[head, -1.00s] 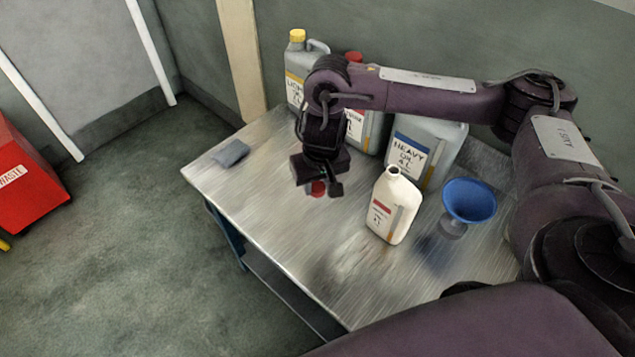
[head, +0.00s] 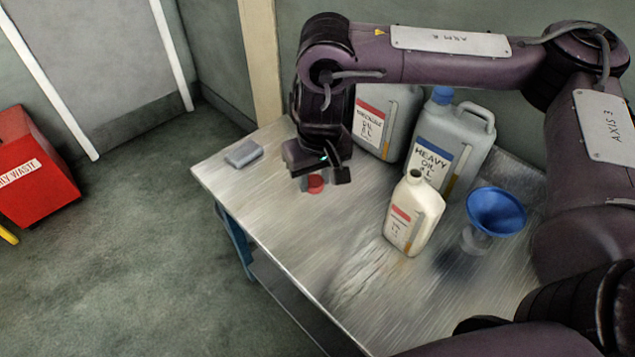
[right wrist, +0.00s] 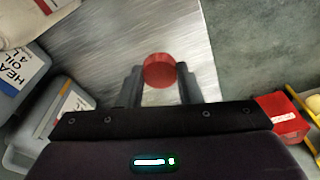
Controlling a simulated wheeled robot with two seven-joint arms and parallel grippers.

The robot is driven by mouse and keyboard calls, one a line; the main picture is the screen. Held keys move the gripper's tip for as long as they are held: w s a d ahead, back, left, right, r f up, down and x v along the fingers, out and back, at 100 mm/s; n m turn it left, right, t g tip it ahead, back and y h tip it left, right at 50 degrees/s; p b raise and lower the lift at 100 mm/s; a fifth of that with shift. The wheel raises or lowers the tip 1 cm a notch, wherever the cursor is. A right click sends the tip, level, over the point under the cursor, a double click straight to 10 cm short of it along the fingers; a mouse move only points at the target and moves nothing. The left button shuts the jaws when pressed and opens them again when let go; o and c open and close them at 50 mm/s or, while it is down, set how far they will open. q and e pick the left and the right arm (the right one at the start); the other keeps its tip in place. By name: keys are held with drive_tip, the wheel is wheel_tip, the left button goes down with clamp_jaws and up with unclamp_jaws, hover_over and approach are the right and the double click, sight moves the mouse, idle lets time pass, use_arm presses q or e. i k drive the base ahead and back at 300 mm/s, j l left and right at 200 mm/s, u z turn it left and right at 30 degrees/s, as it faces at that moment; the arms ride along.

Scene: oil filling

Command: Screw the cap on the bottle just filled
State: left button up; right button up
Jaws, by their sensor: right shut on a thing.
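The white bottle (head: 412,215) with a red-banded label stands upright and uncapped on the metal table, its neck open. Part of it shows at the top left of the right wrist view (right wrist: 25,22). My right gripper (head: 318,178) is to the left of the bottle, apart from it, pointing down. It is shut on a red cap (head: 315,184), which sits between the fingertips in the right wrist view (right wrist: 159,70). Whether the cap touches the table cannot be told. My left gripper is not in view.
A blue funnel (head: 497,211) on a stand is right of the bottle. Grey oil cans, one heavy oil (head: 447,145) and one red-labelled (head: 385,115), stand behind. A grey block-like item (head: 243,153) lies at the left corner. The table front (head: 350,275) is clear.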

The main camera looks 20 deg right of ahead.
sight(415, 208)
drive_tip(key=k+j, duration=0.1)
drive_tip(key=k, duration=0.45)
drive_tip(key=k+j, duration=0.1)
drive_tip(key=k, duration=0.45)
drive_tip(key=z, duration=2.2)
